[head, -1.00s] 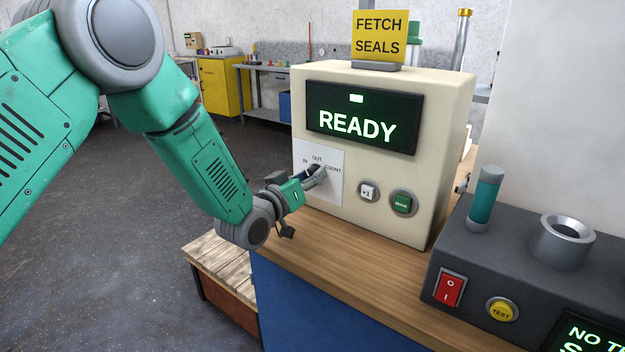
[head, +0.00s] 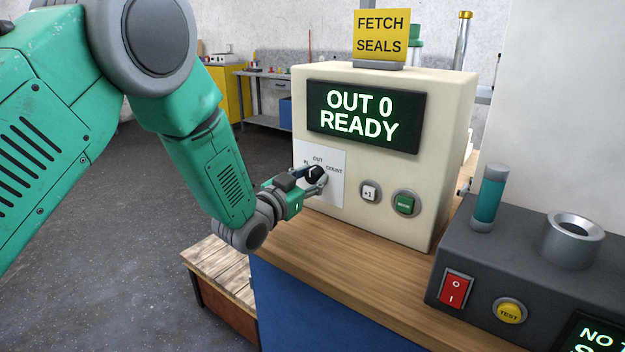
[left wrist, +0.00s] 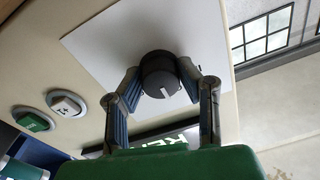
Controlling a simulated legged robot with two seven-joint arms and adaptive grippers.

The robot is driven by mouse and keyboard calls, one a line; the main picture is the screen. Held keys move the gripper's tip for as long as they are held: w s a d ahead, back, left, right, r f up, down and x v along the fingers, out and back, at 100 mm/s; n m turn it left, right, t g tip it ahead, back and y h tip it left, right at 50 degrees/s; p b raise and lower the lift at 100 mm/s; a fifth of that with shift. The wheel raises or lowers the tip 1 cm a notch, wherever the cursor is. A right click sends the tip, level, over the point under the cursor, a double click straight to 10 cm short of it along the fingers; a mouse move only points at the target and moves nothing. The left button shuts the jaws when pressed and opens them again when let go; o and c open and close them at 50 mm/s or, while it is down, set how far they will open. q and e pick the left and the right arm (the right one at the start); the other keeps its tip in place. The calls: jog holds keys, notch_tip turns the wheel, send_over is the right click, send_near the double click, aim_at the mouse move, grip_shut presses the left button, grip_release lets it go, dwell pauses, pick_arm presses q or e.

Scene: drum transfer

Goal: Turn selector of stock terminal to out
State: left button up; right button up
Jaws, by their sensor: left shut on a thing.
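The cream stock terminal (head: 375,225) stands on the wooden counter. Its screen (head: 362,116) reads "OUT 0 READY". The black selector knob (head: 314,174) sits on a white plate (head: 331,195) marked OUT and COUNT, with a third label at left partly covered. My left gripper (head: 310,178) is shut on the knob. In the left wrist view the knob (left wrist: 160,74) lies between the two fingers (left wrist: 158,85), one on each side, and its pale pointer mark shows. My right gripper is not in view.
A +1 button (head: 369,191) and a green button (head: 405,202) are right of the knob. A dark device (head: 470,260) with a red switch (head: 454,287) stands at the right. A "FETCH SEALS" sign (head: 381,36) tops the terminal. A wooden pallet (head: 222,272) is below the counter.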

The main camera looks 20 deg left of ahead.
pick_arm(q)
jog(key=shift+w+r, duration=0.1)
jog(key=shift+r, duration=0.25)
jog(key=o, duration=1.1)
jog(key=shift+o, duration=0.2)
jog(key=shift+f, duration=0.15)
jog(key=v, duration=1.2)
jog(key=shift+f, duration=0.15)
